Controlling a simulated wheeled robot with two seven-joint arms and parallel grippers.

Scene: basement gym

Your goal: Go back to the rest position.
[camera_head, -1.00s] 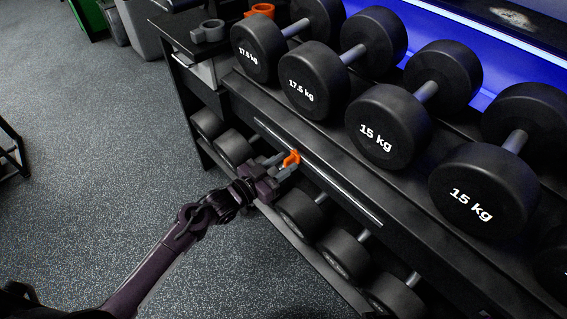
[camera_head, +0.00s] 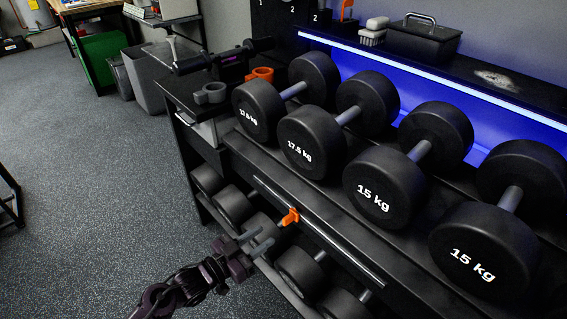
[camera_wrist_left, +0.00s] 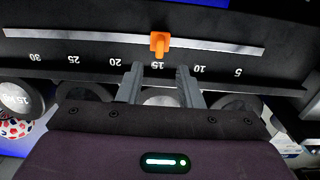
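My left gripper (camera_head: 262,243) is in front of the dumbbell rack, low in the head view. Its two fingers are apart with nothing between them; the left wrist view shows the same open fingers (camera_wrist_left: 159,84). An orange slider (camera_head: 289,217) sits on the pale scale strip (camera_head: 318,233) along the rack's front, just beyond the fingertips and apart from them. In the left wrist view the slider (camera_wrist_left: 159,43) is near the 15 mark of the scale (camera_wrist_left: 80,36). My right gripper is not in view.
Large dumbbells (camera_head: 375,186) marked 17.5 kg and 15 kg fill the upper shelf. More dumbbells (camera_head: 300,270) lie on the lower shelf near my left gripper.

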